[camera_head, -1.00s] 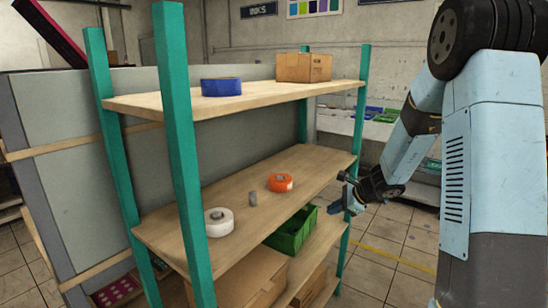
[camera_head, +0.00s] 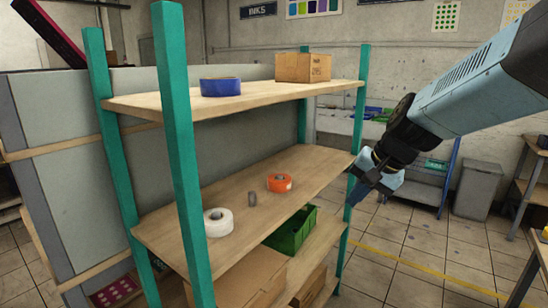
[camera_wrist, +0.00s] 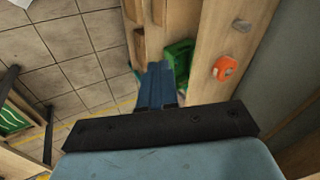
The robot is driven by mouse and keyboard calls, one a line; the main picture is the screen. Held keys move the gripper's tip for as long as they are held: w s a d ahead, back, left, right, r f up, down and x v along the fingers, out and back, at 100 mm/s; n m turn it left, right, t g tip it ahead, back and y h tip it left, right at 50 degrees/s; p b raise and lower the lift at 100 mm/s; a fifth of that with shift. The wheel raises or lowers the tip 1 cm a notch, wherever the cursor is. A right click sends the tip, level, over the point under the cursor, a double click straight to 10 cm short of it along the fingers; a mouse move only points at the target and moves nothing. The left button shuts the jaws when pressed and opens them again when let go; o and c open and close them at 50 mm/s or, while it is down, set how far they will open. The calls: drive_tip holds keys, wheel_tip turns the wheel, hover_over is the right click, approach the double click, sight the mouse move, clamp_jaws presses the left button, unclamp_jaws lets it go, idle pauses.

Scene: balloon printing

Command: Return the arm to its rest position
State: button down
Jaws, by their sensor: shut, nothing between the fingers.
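My gripper (camera_head: 358,192) is at the right end of the shelving unit, beside its far right teal post. In the wrist view the two blue fingers (camera_wrist: 156,85) lie together with nothing between them. My arm (camera_head: 460,100) reaches in from the upper right of the head view. The gripper appears clear of the shelf boards, though how far it is from the post is hard to tell.
The shelving unit's middle board (camera_head: 190,232) holds a white tape roll (camera_head: 218,222), a small grey object (camera_head: 252,199) and an orange tape roll (camera_head: 280,183). A blue roll (camera_head: 221,87) and a carton (camera_head: 303,67) sit above; a green bin (camera_head: 290,232) is below.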

drive_tip(key=s+d+r+n+h, duration=0.2)
drive_tip(key=s, duration=0.4)
drive_tip(key=s+d+r+n+t+h, duration=0.1)
drive_tip(key=s+d+n+h, duration=0.1)
drive_tip(key=s, duration=0.4)
drive_tip(key=shift+s+d+r+n+t, duration=0.3)
drive_tip(key=shift+d+r+n, duration=0.05)
drive_tip(key=shift+d+n, duration=0.35)
